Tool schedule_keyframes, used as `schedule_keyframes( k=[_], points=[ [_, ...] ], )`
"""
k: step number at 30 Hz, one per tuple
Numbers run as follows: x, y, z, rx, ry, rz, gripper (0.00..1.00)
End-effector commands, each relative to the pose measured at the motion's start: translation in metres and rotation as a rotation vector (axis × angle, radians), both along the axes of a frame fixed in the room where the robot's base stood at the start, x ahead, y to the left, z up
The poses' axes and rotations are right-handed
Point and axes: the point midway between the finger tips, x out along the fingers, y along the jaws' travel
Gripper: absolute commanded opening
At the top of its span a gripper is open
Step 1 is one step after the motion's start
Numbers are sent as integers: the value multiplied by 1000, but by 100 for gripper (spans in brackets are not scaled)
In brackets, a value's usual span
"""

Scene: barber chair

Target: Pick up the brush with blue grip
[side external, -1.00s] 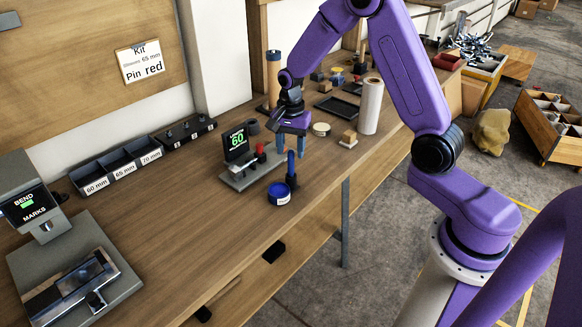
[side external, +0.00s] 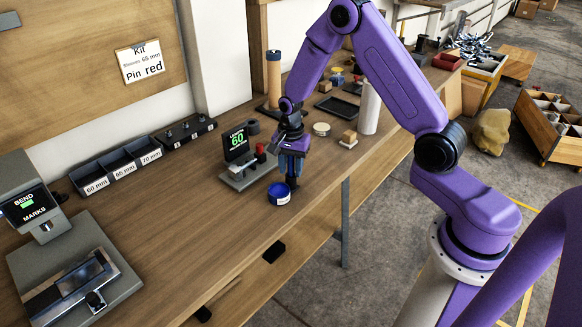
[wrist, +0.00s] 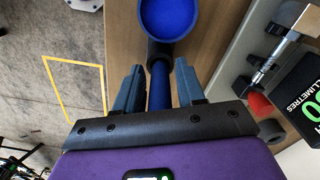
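The brush with blue grip stands upright on the wooden bench. Its blue grip (wrist: 160,86) shows in the wrist view between my two fingers, with its dark base (wrist: 159,54) just beyond. My gripper (wrist: 159,88) is open, one finger on each side of the grip, with a gap visible on both sides. In the side view my gripper (side external: 292,165) is lowered over the brush and its fingers hide most of the grip. Only the brush's dark lower end (side external: 293,184) shows below them.
A round blue container (side external: 279,194) stands right beside the brush; its blue inside (wrist: 170,16) shows in the wrist view. A grey gauge reading 60 (side external: 238,150) with a red part (side external: 261,151) stands close on the left. The bench's front edge is near on the right.

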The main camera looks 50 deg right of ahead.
Motion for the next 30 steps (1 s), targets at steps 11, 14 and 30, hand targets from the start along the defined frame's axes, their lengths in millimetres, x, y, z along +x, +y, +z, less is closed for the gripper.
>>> schedule_keyframes(
  k=[11,14,30],
  points=[
    [0,0,0,0,0,0,0],
    [0,0,3,0,-1,0,0],
    [1,0,85,1,-4,0,0]
  ],
)
